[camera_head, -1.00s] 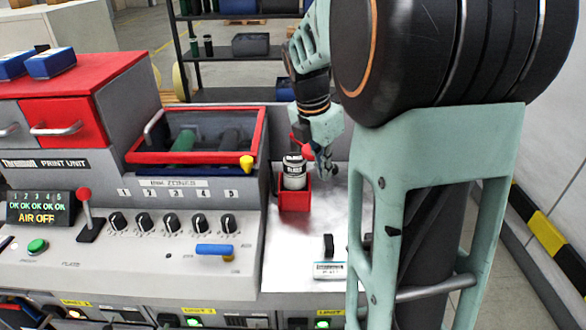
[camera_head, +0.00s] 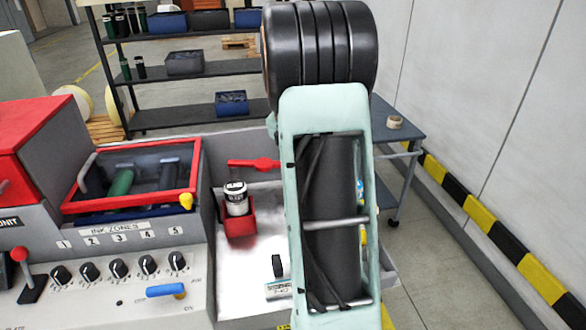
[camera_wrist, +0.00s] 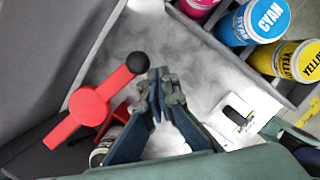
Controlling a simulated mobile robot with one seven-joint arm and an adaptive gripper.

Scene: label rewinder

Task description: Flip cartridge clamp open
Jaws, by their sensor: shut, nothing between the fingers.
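The red cartridge clamp (camera_head: 255,163) shows behind the cartridge in the head view, its bar lying roughly sideways. In the wrist view the clamp (camera_wrist: 90,107) has a round red hub and an arm ending in a black knob. In the head view my arm hides the gripper.
Magenta, cyan (camera_wrist: 262,20) and yellow (camera_wrist: 298,60) ink cans stand beyond a tray wall in the wrist view. A white labelled block with a black part (camera_head: 279,268) sits on the metal tray. The red-framed ink unit (camera_head: 135,175) stands left.

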